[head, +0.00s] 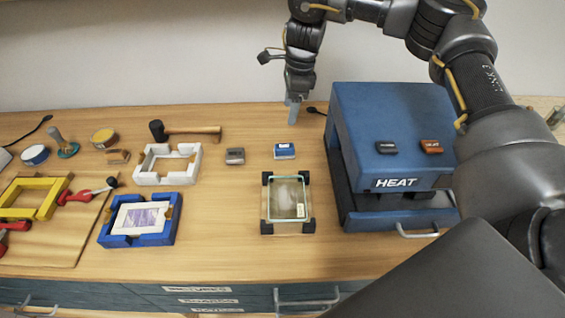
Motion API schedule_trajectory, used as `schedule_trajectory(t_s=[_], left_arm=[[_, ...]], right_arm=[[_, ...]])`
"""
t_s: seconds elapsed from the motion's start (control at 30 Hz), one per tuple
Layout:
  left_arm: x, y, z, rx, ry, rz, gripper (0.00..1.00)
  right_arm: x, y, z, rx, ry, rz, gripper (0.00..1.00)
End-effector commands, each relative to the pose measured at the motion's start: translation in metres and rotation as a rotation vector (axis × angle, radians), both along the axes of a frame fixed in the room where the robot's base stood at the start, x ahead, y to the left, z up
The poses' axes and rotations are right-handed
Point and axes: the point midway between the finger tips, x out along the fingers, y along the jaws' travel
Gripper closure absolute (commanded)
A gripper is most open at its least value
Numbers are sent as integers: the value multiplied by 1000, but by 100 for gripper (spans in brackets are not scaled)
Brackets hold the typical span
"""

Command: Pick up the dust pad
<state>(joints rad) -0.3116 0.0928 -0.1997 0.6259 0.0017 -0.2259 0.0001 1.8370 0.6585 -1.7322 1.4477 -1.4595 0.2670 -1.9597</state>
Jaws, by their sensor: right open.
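Two small pads lie on the wooden bench in the head view: a blue one with a white label (284,151) and a grey one (235,156). I cannot tell for sure which is the dust pad; neither carries a readable name. My right gripper (293,112) points down above the back of the bench, behind the blue pad and apart from it. It is open, with nothing visible between its fingers. My left gripper is out of view.
A blue HEAT press (385,181) stands right of the pads. A glass-topped frame with dark corners (267,228) lies in front of the blue pad. A mallet (190,131), a white frame (143,178) and a blue frame (117,240) lie left.

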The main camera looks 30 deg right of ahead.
Motion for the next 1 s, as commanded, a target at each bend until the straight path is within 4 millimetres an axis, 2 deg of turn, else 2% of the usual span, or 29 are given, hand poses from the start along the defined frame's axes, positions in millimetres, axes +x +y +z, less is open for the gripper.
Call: schedule_trajectory(t_s=[0.03,0.2,0.43,0.73,1.0], left_arm=[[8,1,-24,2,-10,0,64],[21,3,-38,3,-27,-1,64],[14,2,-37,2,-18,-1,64],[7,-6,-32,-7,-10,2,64],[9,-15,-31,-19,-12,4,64]], right_arm=[[0,1,-24,1,-1,1,35],[1,2,-38,1,-1,4,35],[1,2,-41,0,1,3,35],[1,7,-84,-1,3,-1,35],[2,8,-94,0,0,0,35]])
